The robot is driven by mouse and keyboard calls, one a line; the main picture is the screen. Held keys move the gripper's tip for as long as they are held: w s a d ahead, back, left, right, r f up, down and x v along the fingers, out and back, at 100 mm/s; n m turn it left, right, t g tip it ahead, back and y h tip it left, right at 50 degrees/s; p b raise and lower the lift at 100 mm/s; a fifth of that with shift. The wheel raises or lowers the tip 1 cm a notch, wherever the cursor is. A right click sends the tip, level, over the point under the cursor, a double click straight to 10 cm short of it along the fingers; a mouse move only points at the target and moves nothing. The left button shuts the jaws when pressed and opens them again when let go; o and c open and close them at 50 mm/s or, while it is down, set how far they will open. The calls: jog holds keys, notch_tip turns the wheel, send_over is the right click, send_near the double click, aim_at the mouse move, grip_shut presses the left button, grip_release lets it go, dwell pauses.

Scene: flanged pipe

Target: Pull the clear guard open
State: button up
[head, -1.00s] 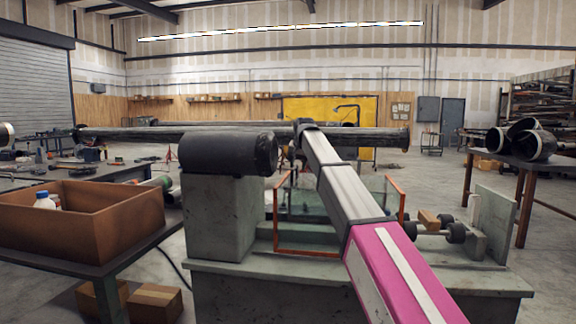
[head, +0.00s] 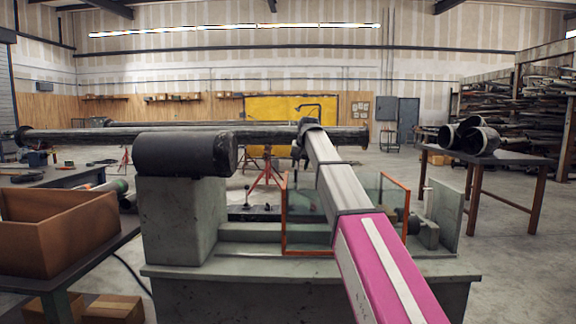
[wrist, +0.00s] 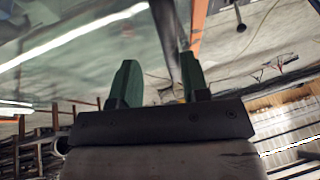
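The clear guard (head: 284,218) is a see-through panel in an orange frame, upright on the grey-green machine bed (head: 250,262). In the head view my arm crosses in front of it, hiding part of its middle and top. My gripper is hidden at the far end of the arm there. In the wrist view my gripper (wrist: 160,80) shows two green fingers, apart, with a visible gap between them. An orange frame bar (wrist: 199,25) runs close by the right finger. A dark bar shows in the gap; whether either finger touches the guard I cannot tell.
A black roller-like cylinder (head: 185,152) sits on a block left of the guard. A long flanged pipe (head: 80,135) lies behind. A brown bin (head: 45,240) stands on the left table. A table with pipe pieces (head: 470,138) stands right, with open floor before it.

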jog(key=d, duration=0.7)
jog(key=shift+d, duration=0.4)
jog(key=v, duration=1.2)
jog(key=shift+r, duration=0.25)
dwell(0.7)
jog(key=shift+s, duration=0.1)
dwell(0.3)
